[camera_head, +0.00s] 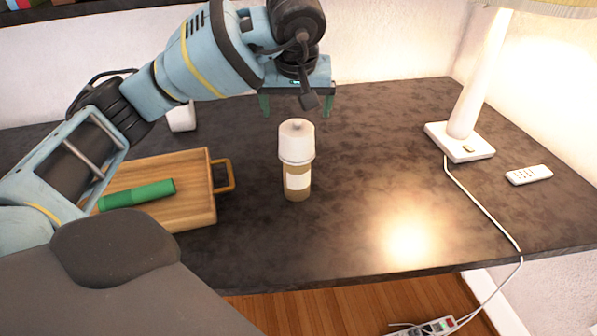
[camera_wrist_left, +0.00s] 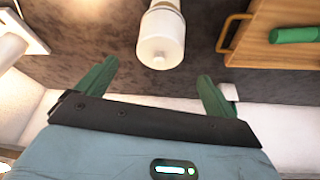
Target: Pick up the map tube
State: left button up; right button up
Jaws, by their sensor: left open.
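A green tube (camera_head: 137,194), which I take as the map tube, lies on its side on a wooden tray (camera_head: 195,210) at the left of the dark table. In the left wrist view the tube (camera_wrist_left: 293,35) is at the upper right, on the tray (camera_wrist_left: 262,20). My left gripper (camera_head: 297,103) is open and empty, above the back of the table, to the right of and behind the tube. Its two green fingers (camera_wrist_left: 156,76) also show in the left wrist view, apart from the tube. My right gripper is not in view.
A brown bottle with a white cap (camera_head: 296,142) stands upright mid-table, just in front of my left gripper. The tray has a handle (camera_head: 224,176) on its right. A lamp (camera_head: 466,110) with a cord and a white remote (camera_head: 529,175) are at the right. The table's front right is clear.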

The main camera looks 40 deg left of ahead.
aim_at(297, 123)
pick_arm(q)
jog(key=shift+x, duration=3.9)
jog(key=shift+d, duration=0.1)
jog(key=c, duration=1.4)
jog(key=shift+o, duration=0.2)
